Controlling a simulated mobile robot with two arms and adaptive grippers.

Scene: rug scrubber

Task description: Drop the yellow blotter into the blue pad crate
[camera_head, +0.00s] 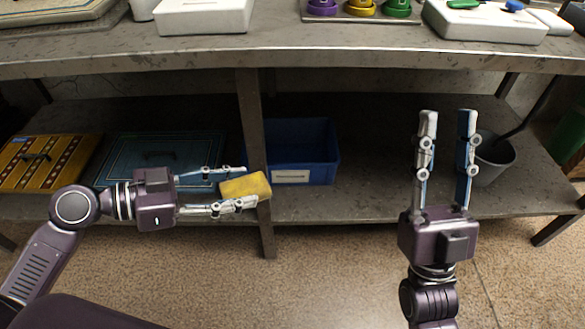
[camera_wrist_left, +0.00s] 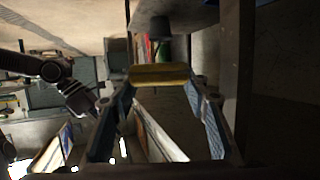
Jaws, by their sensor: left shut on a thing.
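The yellow blotter (camera_head: 247,186) is a small block between the fingertips of my left gripper (camera_head: 250,184), which is shut on it. It also shows in the left wrist view (camera_wrist_left: 160,75), across the fingertips. In the head view it appears in front of the bench's middle post, left of the crate's label. The blue pad crate (camera_head: 322,172) stands on the lower shelf just right of the post, its front bearing a pale label. Its left edge is partly hidden by the post. My right gripper (camera_head: 447,115) is open and empty, pointing up, right of the crate.
The middle post (camera_head: 251,115) rises beside the crate, and the bench top (camera_head: 285,42) overhangs the lower shelf. A grey bucket (camera_head: 494,158) stands at right. A blue panel (camera_head: 160,155) and a yellow patterned panel (camera_head: 45,163) lie at left.

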